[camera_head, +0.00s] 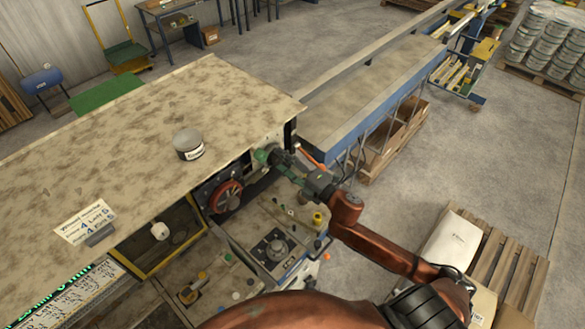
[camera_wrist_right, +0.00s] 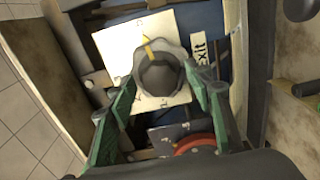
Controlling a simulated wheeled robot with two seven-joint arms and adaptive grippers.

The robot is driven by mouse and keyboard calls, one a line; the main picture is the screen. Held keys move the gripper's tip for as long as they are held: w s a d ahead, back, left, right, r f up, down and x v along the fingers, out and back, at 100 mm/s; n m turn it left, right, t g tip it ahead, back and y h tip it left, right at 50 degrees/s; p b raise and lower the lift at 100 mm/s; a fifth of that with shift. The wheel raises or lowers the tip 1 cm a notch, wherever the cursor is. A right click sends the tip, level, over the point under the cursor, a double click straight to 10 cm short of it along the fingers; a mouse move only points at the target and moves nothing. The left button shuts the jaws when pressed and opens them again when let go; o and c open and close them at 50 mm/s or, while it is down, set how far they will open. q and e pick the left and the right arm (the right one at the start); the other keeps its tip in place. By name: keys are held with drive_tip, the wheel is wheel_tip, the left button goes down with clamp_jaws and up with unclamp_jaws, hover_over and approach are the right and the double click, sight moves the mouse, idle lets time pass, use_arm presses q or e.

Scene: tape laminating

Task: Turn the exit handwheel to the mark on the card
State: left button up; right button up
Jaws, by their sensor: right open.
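The exit handwheel (camera_wrist_right: 160,76) shows in the right wrist view as a grey lobed knob with a yellow pointer at its upper edge. It stands in front of a white dial plate (camera_wrist_right: 135,40), with a label reading EXIT (camera_wrist_right: 200,50) beside it. My right gripper (camera_wrist_right: 157,88) is open, with one green finger on each side of the knob; contact cannot be told. In the head view my right gripper (camera_head: 268,157) reaches the machine's right end and largely hides the knob. The card (camera_head: 85,222) stands on the table, its print showing figures 4 and 5. My left gripper is out of view.
A red wheel (camera_head: 225,196) sits on the machine front, left of my right gripper. A blue conveyor (camera_head: 360,85) runs behind.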

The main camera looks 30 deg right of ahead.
drive_tip(key=v, duration=1.1)
drive_tip(key=shift+s, duration=0.3)
drive_tip(key=shift+d, duration=0.1)
